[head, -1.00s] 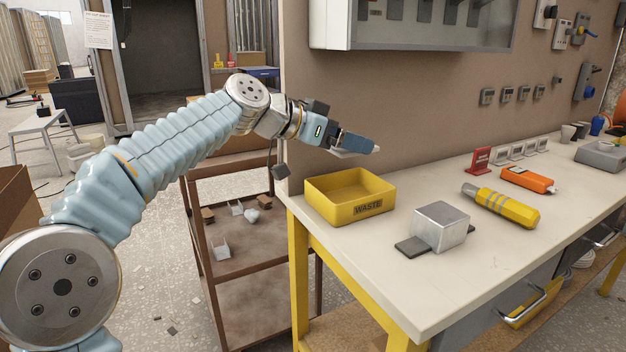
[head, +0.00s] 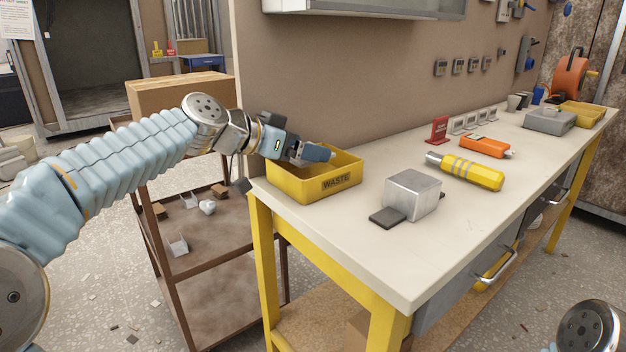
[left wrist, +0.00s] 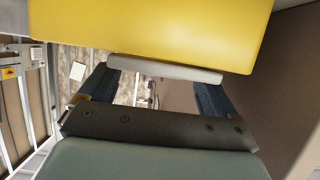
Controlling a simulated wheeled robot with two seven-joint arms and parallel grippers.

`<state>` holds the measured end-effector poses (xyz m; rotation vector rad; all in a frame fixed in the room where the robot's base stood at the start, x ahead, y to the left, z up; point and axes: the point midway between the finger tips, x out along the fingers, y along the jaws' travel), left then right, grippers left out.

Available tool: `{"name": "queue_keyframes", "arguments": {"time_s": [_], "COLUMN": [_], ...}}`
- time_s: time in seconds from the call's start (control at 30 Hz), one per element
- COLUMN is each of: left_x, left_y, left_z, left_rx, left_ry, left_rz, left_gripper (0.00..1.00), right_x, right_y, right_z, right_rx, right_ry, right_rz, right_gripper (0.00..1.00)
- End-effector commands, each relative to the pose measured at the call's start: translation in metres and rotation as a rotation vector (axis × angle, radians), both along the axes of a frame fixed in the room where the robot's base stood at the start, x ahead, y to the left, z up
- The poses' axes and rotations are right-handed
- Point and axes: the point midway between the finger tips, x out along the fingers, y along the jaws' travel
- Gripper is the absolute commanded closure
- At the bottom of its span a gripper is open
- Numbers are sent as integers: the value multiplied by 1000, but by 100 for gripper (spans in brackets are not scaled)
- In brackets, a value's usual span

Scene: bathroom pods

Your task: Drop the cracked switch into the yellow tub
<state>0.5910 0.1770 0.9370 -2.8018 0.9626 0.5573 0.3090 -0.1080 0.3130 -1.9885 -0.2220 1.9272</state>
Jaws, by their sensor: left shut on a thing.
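The yellow tub (head: 310,187), marked WASTE, stands at the left end of the bench. My left gripper (head: 318,153) is low over the tub's back left part, its fingers overlapping the opening in the head view. It is shut on a pale, flat piece, seemingly the switch (left wrist: 165,68), which spans between the two blue fingers in the left wrist view. Any crack on it cannot be made out. A yellow surface, probably the tub's wall (left wrist: 150,30), fills the top of that view, close to the switch. My right gripper is out of view.
On the bench (head: 375,250) are a metal block (head: 413,193) on a dark plate, a yellow tool (head: 468,171), an orange tool (head: 485,147) and a red sign (head: 439,130). A brown shelf cart (head: 205,258) stands left of the bench. The bench front is clear.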

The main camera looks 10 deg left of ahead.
Motion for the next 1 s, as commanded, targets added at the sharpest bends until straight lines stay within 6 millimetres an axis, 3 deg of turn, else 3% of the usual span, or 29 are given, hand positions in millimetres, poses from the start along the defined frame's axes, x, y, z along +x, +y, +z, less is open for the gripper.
{"name": "queue_keyframes", "arguments": {"time_s": [0.1,0.13,0.2,0.57,1.0], "left_x": [0,0,0,-9,-82], "left_y": [0,0,0,8,64], "left_z": [1,1,1,5,44], "left_rx": [-1,0,0,0,0], "left_ry": [-1,0,0,-1,-3], "left_rz": [0,0,0,1,1], "left_gripper": [40,8,0,0,0], "right_x": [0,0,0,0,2], "right_y": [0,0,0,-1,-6], "right_z": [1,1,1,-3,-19], "right_rx": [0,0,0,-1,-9], "right_ry": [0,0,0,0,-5], "right_rz": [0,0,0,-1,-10], "right_gripper": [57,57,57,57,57]}}
